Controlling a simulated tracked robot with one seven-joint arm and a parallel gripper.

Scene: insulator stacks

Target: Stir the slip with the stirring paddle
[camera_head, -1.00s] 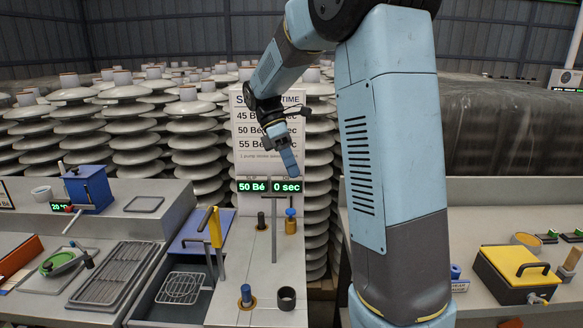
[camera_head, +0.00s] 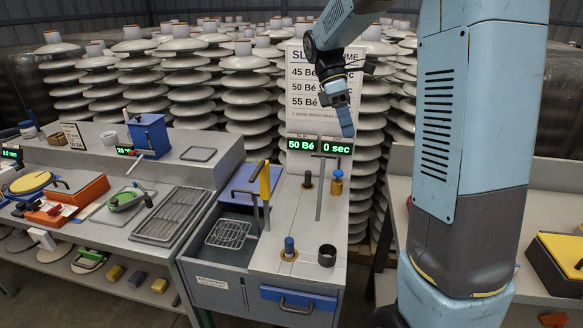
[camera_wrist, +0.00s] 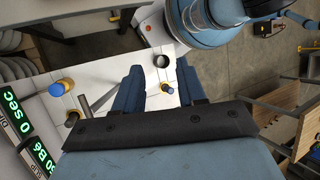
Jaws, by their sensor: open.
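What may be the stirring paddle is a yellow-handled tool (camera_head: 264,182) with a grey shaft, upright at the edge of the open basin in the head view; I cannot tell for sure. The slip is not clearly visible; the dark basin (camera_head: 213,255) holds a wire basket (camera_head: 229,234). My gripper (camera_head: 345,122) hangs above the back of the bench, in front of the sign, right of and higher than the yellow handle. In the wrist view my gripper (camera_wrist: 158,72) has its two blue fingers apart with nothing between them.
A grey T-shaped post (camera_head: 320,187), a blue-capped yellow bottle (camera_head: 337,183), a blue knob (camera_head: 289,246) and a dark cup (camera_head: 327,255) stand on the bench. The display (camera_head: 318,146) reads 50 Bé, 0 sec. A drying rack (camera_head: 172,213) lies left. Insulator stacks stand behind.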

